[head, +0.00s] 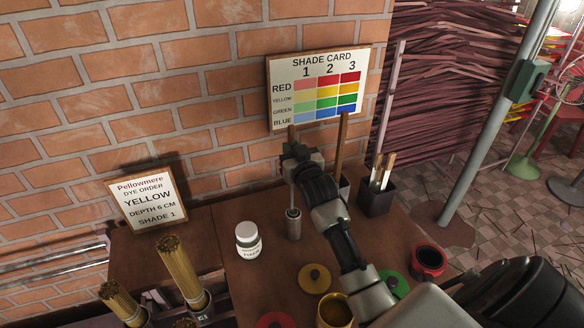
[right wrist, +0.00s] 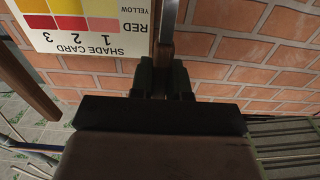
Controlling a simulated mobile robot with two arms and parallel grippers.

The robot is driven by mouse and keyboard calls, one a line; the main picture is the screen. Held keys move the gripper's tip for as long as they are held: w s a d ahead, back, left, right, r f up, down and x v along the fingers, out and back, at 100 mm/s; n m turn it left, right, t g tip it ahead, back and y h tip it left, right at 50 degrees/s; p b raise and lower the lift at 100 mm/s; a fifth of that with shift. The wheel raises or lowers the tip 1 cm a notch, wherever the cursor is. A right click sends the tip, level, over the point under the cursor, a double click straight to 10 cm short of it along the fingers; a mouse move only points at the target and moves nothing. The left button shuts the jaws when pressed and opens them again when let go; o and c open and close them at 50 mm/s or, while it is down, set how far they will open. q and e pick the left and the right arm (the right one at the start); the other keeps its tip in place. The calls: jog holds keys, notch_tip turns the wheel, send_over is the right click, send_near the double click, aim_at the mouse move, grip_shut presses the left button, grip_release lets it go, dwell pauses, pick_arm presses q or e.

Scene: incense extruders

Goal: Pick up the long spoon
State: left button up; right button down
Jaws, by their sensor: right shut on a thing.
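My right gripper (head: 300,158) is shut on the long spoon, gripping its brown upper handle. The spoon's thin metal stem (head: 291,196) hangs upright below the fingers. Its lower end meets a small metal cylinder (head: 293,226) on the brown table; I cannot tell whether it is inside or just above it. In the right wrist view the gripper (right wrist: 164,78) has its fingers closed around the handle, with the spoon's grey stem (right wrist: 169,14) running to the top edge. My left gripper is not in view.
A white jar (head: 248,239) stands left of the cylinder. A dark holder (head: 377,200) with several sticks is to the right. A yellow lid (head: 314,277) and a red-rimmed pot (head: 428,261) are nearer me. The shade card (head: 318,88) hangs on the brick wall behind.

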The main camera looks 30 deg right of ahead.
notch_tip(320, 180, up, 2)
jog(key=shift+r, duration=0.15)
jog(key=b+v, duration=0.4)
jog(key=v, duration=1.5)
jog(key=shift+s+a+r, duration=0.2)
jog(key=shift+s, duration=0.1)
